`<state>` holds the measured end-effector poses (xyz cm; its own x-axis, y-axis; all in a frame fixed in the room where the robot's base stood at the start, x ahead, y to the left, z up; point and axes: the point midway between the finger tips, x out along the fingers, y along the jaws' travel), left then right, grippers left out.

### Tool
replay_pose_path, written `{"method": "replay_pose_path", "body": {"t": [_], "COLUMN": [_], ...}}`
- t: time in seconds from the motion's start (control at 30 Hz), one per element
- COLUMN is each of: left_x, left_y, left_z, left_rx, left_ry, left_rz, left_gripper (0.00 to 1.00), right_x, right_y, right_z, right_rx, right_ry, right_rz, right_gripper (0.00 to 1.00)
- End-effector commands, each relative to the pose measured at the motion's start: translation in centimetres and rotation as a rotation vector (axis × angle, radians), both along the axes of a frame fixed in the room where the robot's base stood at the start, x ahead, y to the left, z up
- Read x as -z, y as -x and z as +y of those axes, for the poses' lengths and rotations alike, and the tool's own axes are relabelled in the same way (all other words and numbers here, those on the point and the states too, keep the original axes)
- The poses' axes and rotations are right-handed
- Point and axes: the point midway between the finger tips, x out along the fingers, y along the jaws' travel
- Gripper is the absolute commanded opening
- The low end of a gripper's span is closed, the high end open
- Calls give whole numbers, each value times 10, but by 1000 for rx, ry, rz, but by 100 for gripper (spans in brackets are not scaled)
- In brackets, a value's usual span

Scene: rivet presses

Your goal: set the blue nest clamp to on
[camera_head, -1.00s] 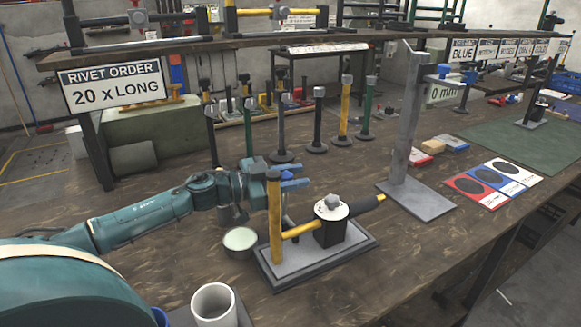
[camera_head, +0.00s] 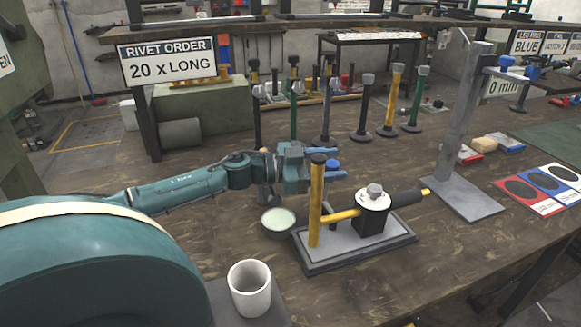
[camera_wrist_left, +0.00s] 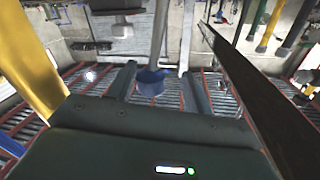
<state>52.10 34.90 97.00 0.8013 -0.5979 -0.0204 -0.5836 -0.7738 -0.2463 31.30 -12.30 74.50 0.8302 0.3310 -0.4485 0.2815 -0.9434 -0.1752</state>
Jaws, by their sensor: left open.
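My left gripper (camera_head: 326,163) shows in the camera_head view behind the yellow post of the press fixture (camera_head: 405,238). Its fingers point right, apart and with nothing seen between them. A small blue part shows by the fingers, partly hidden by the post; I cannot tell whether it is the nest clamp. In the left wrist view the fingers (camera_wrist_left: 158,86) are open, with a blue knob (camera_wrist_left: 150,82) on a grey upright beyond them. The grey stand (camera_head: 460,125) at right carries blue knobs (camera_head: 532,73) near its top. No label marks the blue nest clamp. My right gripper is not in view.
A white cup (camera_head: 249,288) stands at the front and a round tin (camera_head: 278,222) lies left of the fixture. Several upright hammer-like tools (camera_head: 364,108) stand behind. Red, blue and white cards (camera_head: 560,180) lie at right. Bare bench lies in front of the fixture.

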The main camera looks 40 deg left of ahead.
Motion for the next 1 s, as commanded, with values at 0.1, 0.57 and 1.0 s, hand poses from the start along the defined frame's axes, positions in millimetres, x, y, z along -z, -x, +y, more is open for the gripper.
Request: {"method": "replay_pose_path", "body": {"t": [0.1,0.57,1.0], "left_x": [2,-2,-3], "left_y": [13,58,90], "left_z": [9,42,66], "left_rx": [1,0,2], "left_ry": [-2,1,0], "left_rz": [5,5,0], "left_gripper": [51,51,51], "right_x": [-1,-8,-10], "right_y": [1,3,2], "right_z": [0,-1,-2], "right_rx": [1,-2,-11], "right_ry": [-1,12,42], "right_rz": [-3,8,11], "right_gripper": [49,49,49]}}
